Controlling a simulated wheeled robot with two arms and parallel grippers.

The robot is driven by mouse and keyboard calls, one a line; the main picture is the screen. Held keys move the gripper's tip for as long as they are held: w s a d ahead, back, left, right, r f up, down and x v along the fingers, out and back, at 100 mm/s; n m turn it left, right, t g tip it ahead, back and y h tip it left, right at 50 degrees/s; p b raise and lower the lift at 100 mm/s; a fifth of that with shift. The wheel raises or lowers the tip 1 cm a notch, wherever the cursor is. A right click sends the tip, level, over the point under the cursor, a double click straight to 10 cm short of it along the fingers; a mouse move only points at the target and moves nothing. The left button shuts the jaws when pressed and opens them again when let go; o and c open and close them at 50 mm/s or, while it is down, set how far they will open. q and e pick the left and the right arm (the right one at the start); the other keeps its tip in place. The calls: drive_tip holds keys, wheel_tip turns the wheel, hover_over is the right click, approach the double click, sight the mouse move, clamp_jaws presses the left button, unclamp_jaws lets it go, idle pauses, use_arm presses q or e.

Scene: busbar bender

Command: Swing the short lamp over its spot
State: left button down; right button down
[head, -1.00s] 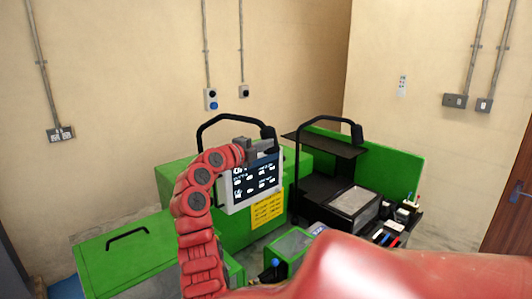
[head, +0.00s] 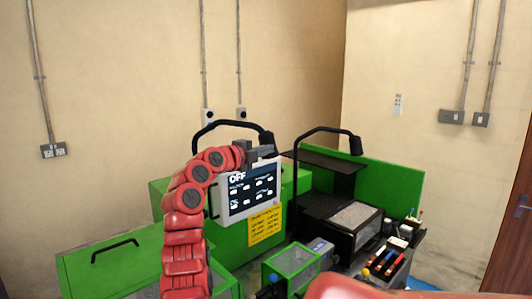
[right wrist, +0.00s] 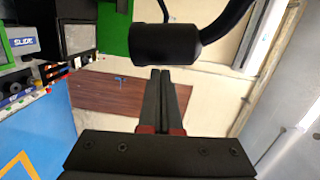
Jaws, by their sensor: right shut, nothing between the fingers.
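Two black lamps on bent arms stand at the green machine. My right gripper (head: 272,151) is shut and empty, just below the short lamp's head. In the right wrist view, the shut fingers (right wrist: 164,75) point at the dark lamp head (right wrist: 166,46), very close to it; I cannot tell whether they touch. My left gripper is not in view.
A white-framed screen (head: 250,190) reading OFF is close under my right gripper. A yellow notice (head: 265,225) is below it. A green box with a black handle (head: 115,251) is at left. Small tools (head: 390,257) lie on the right. Part of a red arm fills the bottom right.

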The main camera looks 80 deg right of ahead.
drive_tip(key=w+a+b, duration=0.4)
drive_tip(key=a, duration=0.8)
drive_tip(key=shift+a+r, duration=0.15)
drive_tip(key=shift+r, duration=0.25)
